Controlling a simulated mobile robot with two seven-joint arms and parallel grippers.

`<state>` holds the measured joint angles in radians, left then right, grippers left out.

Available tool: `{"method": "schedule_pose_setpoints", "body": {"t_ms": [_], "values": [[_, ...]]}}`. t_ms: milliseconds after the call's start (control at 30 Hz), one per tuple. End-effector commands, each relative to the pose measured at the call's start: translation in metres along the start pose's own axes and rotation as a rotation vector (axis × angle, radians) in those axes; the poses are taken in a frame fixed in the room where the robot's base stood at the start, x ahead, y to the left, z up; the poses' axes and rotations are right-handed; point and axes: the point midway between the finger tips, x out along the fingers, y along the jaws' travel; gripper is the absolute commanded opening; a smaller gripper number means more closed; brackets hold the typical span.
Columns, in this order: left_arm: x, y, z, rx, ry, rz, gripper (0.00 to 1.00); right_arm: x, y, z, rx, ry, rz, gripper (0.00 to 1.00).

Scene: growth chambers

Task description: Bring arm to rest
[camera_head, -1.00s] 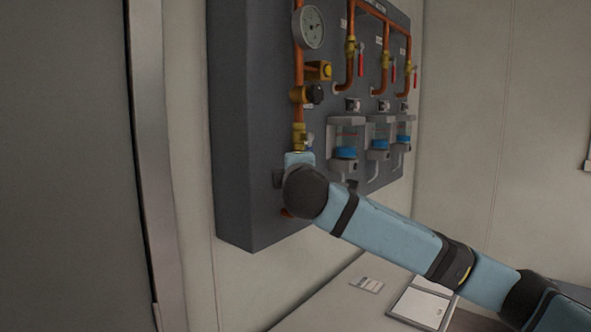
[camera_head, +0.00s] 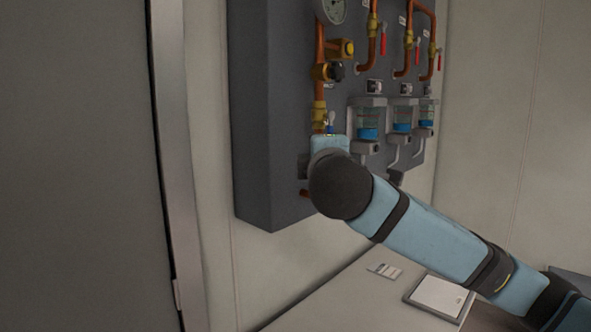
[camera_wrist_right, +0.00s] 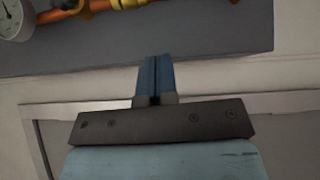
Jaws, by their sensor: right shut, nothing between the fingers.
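My right arm (camera_head: 425,237) comes in from the lower right in the head view and reaches toward the wall panel. Its far end lies in front of the panel's lower part, and its fingers are hidden there behind the arm's own links. In the right wrist view my right gripper (camera_wrist_right: 154,62) shows two blue fingers together, with nothing between them. The grey panel edge and a stretch of pale wall lie beyond the fingertips. My left gripper is not in view.
The grey panel (camera_head: 262,120) carries copper pipes, a gauge (camera_head: 331,8), valves and several blue-filled cups (camera_head: 368,132). A bench (camera_head: 340,300) below holds a clipboard (camera_head: 440,296) and a small card (camera_head: 384,271). A dark door (camera_head: 75,160) stands at the left.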

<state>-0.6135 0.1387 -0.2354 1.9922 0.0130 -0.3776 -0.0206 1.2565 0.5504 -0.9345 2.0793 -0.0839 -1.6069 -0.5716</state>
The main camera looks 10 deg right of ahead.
Motion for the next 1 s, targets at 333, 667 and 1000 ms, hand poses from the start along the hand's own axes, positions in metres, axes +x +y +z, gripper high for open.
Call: {"method": "schedule_pose_setpoints", "body": {"t_ms": [333,667,1000], "values": [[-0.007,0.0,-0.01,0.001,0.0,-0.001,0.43,0.009,-0.087,-0.03,0.136,0.143,-0.152,0.0],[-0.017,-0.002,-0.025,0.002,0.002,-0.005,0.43,-0.015,-0.242,-0.059,0.472,0.293,-0.419,0.0],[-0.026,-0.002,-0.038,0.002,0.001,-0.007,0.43,-0.089,-0.391,-0.048,0.866,0.271,-0.654,0.0]]}}
